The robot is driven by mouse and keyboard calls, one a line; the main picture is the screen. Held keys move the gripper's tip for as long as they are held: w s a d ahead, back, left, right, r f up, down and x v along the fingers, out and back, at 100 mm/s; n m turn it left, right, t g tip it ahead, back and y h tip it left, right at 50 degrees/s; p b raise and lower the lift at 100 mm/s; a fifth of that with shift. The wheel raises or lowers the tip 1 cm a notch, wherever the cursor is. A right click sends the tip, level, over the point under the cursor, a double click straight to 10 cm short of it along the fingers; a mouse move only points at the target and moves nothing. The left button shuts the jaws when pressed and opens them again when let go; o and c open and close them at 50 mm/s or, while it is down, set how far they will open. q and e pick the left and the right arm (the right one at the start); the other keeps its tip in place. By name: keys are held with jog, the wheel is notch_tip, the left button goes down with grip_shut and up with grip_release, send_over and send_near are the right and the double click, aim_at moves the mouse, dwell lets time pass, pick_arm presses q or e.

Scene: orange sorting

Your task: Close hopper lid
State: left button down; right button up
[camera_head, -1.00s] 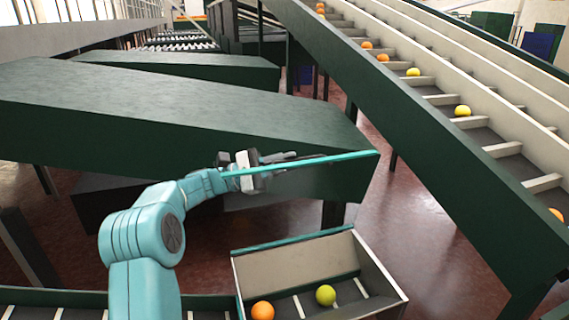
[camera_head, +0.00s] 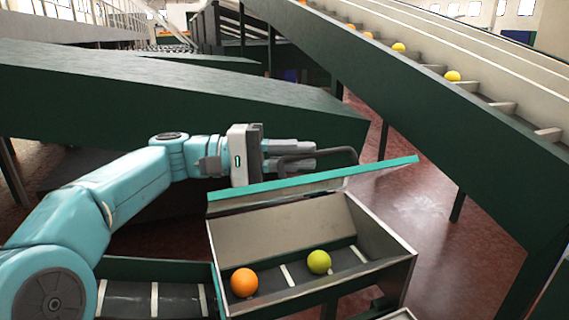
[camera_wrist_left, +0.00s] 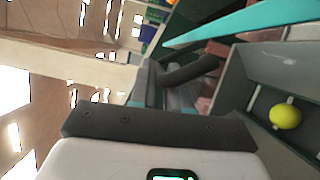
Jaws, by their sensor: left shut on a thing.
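The hopper (camera_head: 395,240) is an open-topped box at the lower middle of the head view. Its lid (camera_head: 355,175), a teal-edged panel, is raised at a slant above the hopper's far side. The lid's dark curved handle (camera_head: 342,152) stands up behind the teal edge. My left gripper (camera_head: 303,155) is shut on this handle from the left. In the left wrist view the handle (camera_wrist_left: 192,70) passes between the fingers, beside the teal lid (camera_wrist_left: 235,27). The inside of the hopper is visible below the lid. My right gripper is out of view.
An orange fruit (camera_head: 244,282) and a yellow-green one (camera_head: 319,262) lie in the hopper. A slatted conveyor (camera_head: 440,110) carrying several fruits slopes down on the right. A long green structure (camera_head: 180,100) stands behind my left arm.

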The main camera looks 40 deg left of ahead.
pick_arm(q)
jog(key=s+d+f+m+b, duration=0.1)
jog(key=d+f+m+b, duration=0.1)
jog(key=f+b, duration=0.2)
jog(key=s+d+f+m+y+b, duration=0.1)
jog(key=d+f+m+b, duration=0.1)
jog(key=f+b, duration=0.2)
jog(key=s+d+f+m+y+b, duration=0.1)
jog(key=d+f+b, duration=0.2)
jog(key=f+b, duration=0.1)
jog(key=shift+s+f+m+g+b, duration=0.25)
jog(key=shift+m+g+b, duration=0.15)
jog(key=shift+b, duration=0.4)
jog(key=shift+d+f+m+y+b, duration=0.1)
jog(key=shift+f+m+y+b, duration=0.35)
jog(key=shift+f+b, duration=0.25)
jog(key=c, duration=1.2)
grip_release()
jog(key=shift+o, duration=0.2)
